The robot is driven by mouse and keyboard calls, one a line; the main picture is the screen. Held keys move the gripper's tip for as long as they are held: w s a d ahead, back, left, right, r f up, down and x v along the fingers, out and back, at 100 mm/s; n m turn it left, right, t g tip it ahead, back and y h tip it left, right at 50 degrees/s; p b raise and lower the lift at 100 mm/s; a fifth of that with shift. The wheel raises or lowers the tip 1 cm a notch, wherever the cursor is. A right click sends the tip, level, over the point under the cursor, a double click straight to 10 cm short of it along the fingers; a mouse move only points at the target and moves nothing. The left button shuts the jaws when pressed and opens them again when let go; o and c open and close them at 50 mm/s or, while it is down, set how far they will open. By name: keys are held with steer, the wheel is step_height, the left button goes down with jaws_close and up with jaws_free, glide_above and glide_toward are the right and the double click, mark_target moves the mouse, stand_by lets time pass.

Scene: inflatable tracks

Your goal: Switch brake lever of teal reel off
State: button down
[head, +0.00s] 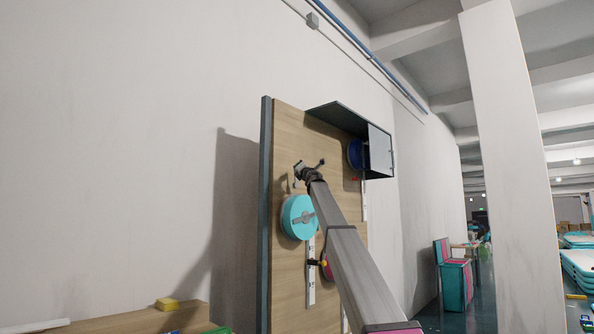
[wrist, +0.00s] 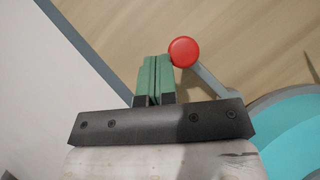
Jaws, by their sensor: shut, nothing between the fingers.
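The teal reel (head: 298,217) is mounted on the upright wooden board, left of my arm in the head view. Part of it shows at the lower right of the wrist view (wrist: 298,135). Its brake lever is a grey bar (wrist: 212,80) with a round red knob (wrist: 183,51) at its end. My gripper (wrist: 154,60) has its two green fingers shut together with nothing between them. The knob is just right of the fingertips; I cannot tell whether they touch. In the head view my gripper (head: 299,170) is above the reel, small and hard to make out.
The wooden board (head: 287,125) has a dark side edge on its left. A blue reel (head: 355,153) sits under a dark box-like cover (head: 343,118) at upper right. A white strip (head: 311,280) runs below the teal reel. A plain wall is at left.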

steer(key=shift+w+d+r, duration=0.15)
steer(key=shift+w+d, duration=0.15)
steer(key=shift+d, duration=0.1)
stand_by(0.3)
